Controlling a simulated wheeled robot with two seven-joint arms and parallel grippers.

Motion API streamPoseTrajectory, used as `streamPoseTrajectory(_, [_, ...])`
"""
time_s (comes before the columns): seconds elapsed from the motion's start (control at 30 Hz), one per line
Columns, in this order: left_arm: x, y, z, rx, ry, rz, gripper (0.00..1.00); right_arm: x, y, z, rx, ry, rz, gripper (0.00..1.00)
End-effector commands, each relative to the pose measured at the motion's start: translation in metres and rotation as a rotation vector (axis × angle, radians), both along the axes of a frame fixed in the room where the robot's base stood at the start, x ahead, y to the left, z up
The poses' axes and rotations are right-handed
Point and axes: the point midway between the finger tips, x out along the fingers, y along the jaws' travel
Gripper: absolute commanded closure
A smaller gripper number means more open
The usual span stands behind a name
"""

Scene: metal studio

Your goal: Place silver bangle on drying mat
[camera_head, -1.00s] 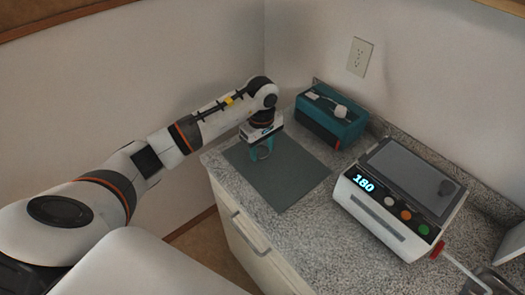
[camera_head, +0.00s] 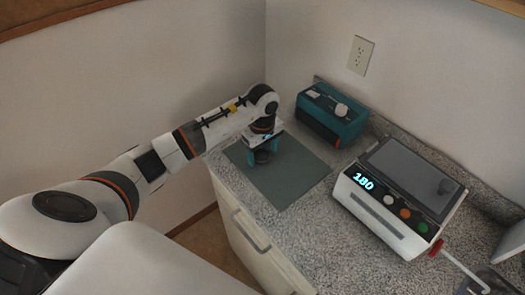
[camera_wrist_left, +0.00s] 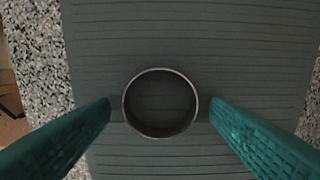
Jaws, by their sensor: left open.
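The silver bangle (camera_wrist_left: 160,134) lies flat on the ribbed grey-green drying mat (camera_wrist_left: 190,25) in the left wrist view. In the head view the bangle (camera_head: 262,157) shows as a dark ring on the mat (camera_head: 296,172), below my left gripper (camera_head: 262,154). My left gripper (camera_wrist_left: 160,112) is open, with one teal finger on each side of the bangle and a gap between each finger and the ring. The bangle appears to rest on the mat. My right gripper is not in view.
A teal box with a white item on top (camera_head: 331,112) stands behind the mat. A white machine with a lit display (camera_head: 394,200) stands to the right. Speckled counter (camera_head: 345,240) is free in front of it. The mat is otherwise clear.

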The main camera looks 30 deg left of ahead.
Motion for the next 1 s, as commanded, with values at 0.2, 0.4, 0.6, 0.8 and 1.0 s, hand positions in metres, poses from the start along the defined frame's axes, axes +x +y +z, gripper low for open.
streamPoseTrajectory(0.2, [0.002, 0.001, 0.031, 0.002, -0.007, 0.000, 0.29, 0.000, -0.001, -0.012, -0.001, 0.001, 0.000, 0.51])
streamPoseTrajectory(0.4, [0.001, 0.001, 0.075, 0.002, -0.007, 0.000, 0.29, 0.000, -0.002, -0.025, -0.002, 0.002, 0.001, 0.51])
streamPoseTrajectory(0.6, [0.001, 0.000, 0.108, 0.001, -0.003, 0.000, 0.29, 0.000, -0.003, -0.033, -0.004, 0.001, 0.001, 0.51])
streamPoseTrajectory(0.8, [0.000, 0.000, 0.120, 0.000, 0.000, 0.001, 0.29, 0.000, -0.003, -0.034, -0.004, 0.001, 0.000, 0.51])
streamPoseTrajectory(1.0, [0.000, 0.000, 0.121, 0.000, 0.001, 0.001, 0.29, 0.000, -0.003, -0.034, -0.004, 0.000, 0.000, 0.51])
